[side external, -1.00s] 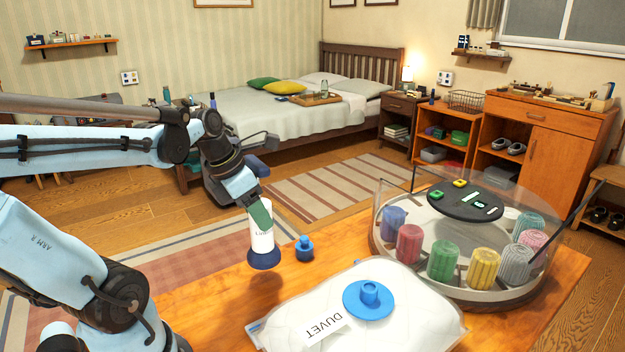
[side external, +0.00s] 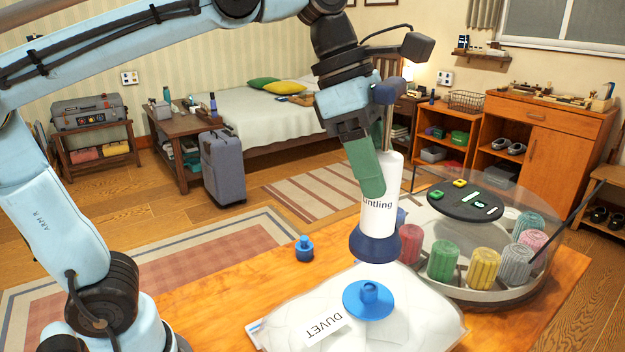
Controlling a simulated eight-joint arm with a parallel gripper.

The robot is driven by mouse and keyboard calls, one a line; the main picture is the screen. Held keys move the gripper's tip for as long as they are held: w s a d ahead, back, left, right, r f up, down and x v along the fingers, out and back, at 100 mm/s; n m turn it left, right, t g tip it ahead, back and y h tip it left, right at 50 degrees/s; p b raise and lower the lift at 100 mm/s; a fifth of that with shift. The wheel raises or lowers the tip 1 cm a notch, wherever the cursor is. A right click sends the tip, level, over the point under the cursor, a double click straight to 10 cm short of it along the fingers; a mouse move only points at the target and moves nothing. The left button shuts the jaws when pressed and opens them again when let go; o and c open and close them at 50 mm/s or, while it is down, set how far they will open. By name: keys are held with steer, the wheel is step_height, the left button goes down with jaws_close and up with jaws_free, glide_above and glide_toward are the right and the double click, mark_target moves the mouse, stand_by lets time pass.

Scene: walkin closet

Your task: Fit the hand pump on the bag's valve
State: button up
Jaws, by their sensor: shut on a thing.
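The hand pump (side external: 378,208) is a white cylinder with a dark blue base and a blue handle on top. My gripper (side external: 370,170) has green fingers and is shut on the pump's white body, holding it upright. The pump's base hangs in the air and overlaps the far edge of the bag in the picture. The bag (side external: 420,320) is white and lies flat on the wooden table, with a label reading DUVET. Its blue round valve (side external: 368,299) faces up. The pump's base appears above the valve and slightly to its right; the exact gap cannot be told.
A small blue cap (side external: 304,248) stands on the table (side external: 225,300) left of the bag. A clear-walled round carousel (side external: 490,296) with several coloured rolls stands just behind and right of the bag. The table's left part is clear.

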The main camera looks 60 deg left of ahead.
mark_target(369, 227)
steer(key=shift+f, duration=4.6)
stand_by(1.0)
steer(key=o, duration=1)
steer(key=v, duration=1.2)
steer(key=shift+s, duration=0.1)
